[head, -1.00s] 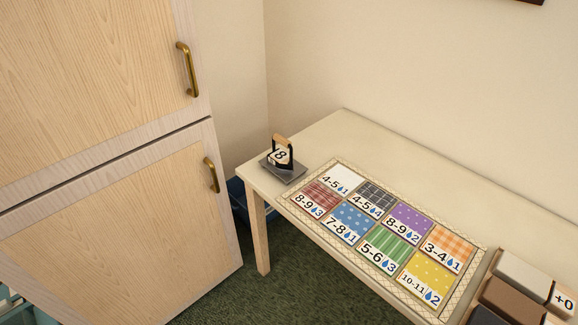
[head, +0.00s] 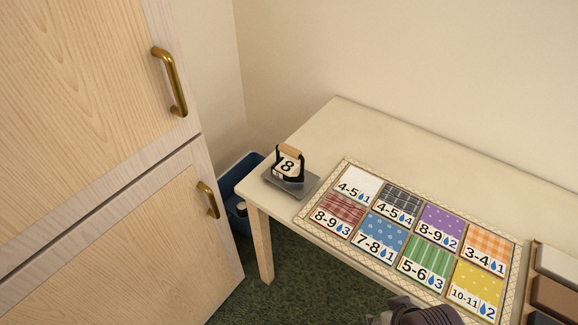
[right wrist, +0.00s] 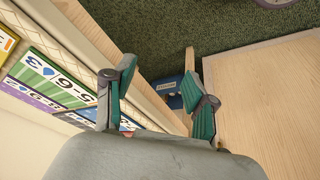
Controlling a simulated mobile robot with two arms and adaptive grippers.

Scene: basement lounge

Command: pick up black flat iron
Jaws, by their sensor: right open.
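The black flat iron (head: 278,174) stands on a grey plate at the left end of the table in the head view. It has a wooden handle grip and a tag reading 8. My right gripper (right wrist: 160,78) is open and empty in the right wrist view, its two fingers spread near the table edge. The iron does not show in that view. A dark part of my arm shows at the bottom of the head view, well apart from the iron. My left gripper is out of view.
The cream table (head: 345,125) carries a mat of patterned numbered tiles (head: 431,260) right of the iron. Brown and white blocks (head: 556,264) stand at the right. A wooden cabinet (head: 120,240) with brass handles is at the left. A blue bin (head: 240,180) sits between cabinet and table.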

